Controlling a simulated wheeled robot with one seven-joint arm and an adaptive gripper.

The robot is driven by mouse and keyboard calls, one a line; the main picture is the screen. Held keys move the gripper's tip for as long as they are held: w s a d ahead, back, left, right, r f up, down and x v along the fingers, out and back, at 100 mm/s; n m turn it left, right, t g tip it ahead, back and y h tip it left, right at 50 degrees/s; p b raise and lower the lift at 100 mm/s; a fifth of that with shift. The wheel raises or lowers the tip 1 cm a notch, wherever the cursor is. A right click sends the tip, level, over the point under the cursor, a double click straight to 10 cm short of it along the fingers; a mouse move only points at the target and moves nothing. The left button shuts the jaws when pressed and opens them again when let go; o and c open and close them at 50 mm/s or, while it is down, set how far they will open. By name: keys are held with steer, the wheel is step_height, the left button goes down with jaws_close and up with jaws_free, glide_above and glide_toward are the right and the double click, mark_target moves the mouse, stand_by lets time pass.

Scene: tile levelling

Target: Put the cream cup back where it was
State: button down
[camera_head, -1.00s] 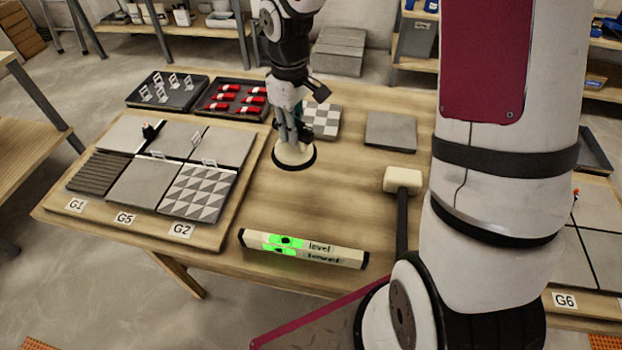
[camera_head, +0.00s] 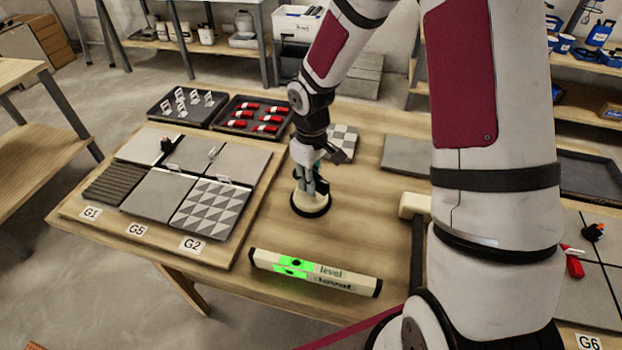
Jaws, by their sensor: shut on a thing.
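The cream cup (camera_head: 308,203) is a round cream piece with a black rim around its base. It is upright over the middle of the wooden table (camera_head: 240,293), between the patterned tile board and the hammer. My gripper (camera_head: 311,184) points down from above and is shut on the cup's upper part, which the fingers partly hide. I cannot tell whether the rim touches the table or is slightly above it.
A level (camera_head: 345,282) lies in front of the cup. The tile board with a triangle-patterned tile (camera_head: 212,208) is at left. A checkered tile (camera_head: 345,138) and a grey tile (camera_head: 406,155) lie behind. A mallet (camera_head: 414,205) is at right. Trays of clips (camera_head: 187,104) and red wedges (camera_head: 250,117) stand at the back left.

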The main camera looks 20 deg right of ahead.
steer(key=shift+f, duration=0.1)
steer(key=c, duration=1.5)
jaws_free()
step_height(320, 180, up, 12)
steer(key=shift+p, duration=0.45)
steer(key=s+d+r+m+t+h, duration=0.1)
steer(key=s+r+m+t, duration=0.15)
steer(key=s+r, duration=1)
steer(key=s+r+m, duration=0.1)
steer(key=s, duration=0.3)
steer(key=s+r+m+t, duration=0.1)
steer(key=s, duration=0.3)
steer(key=s+r+m+y, duration=0.1)
steer(key=s+m, duration=0.1)
steer(key=s, duration=0.2)
steer(key=shift+s+a+r+t, duration=0.25)
steer(key=shift+s+a+r, duration=0.1)
